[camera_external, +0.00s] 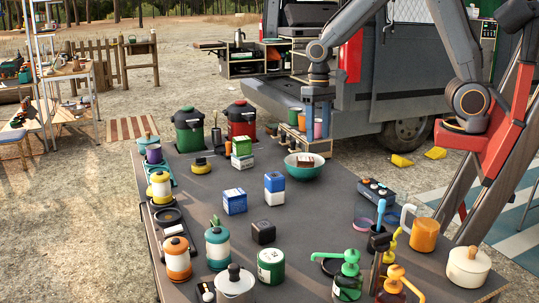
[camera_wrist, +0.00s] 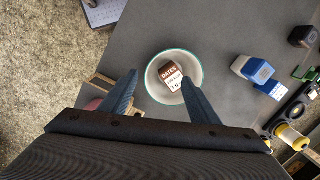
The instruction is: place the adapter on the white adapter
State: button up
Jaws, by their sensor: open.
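I cannot tell which thing is the adapter or the white adapter; no label shows it. Candidates include a small black block (camera_external: 263,233), a yellow disc with a dark knob (camera_external: 200,166) and blue-and-white boxes (camera_external: 235,202) (camera_external: 274,188) on the grey table. My gripper (camera_external: 318,132) is open and points down at the table's far side, behind the green bowl (camera_external: 292,168). In the wrist view, my blue fingers (camera_wrist: 158,78) are apart with nothing held between them. The bowl (camera_wrist: 151,88) lies beyond them, holding a brown-and-white dates carton (camera_wrist: 171,78).
Green and red canisters (camera_external: 188,130) (camera_external: 241,119) stand at the far left. A wooden crate with cups (camera_external: 300,139) is by my gripper. Banded jars (camera_external: 177,258), a white pot (camera_external: 467,267) and pump bottles (camera_external: 348,272) crowd the near side. The table's middle has free room.

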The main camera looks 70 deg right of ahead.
jog(key=s+d+f+n+t+h, duration=0.1)
jog(key=s+d+f+n, duration=0.2)
jog(key=s+d, duration=0.7)
jog(key=s+n, duration=0.1)
jog(key=s, duration=0.2)
jog(key=shift+f+n, duration=0.15)
jog(key=shift+n, duration=0.15)
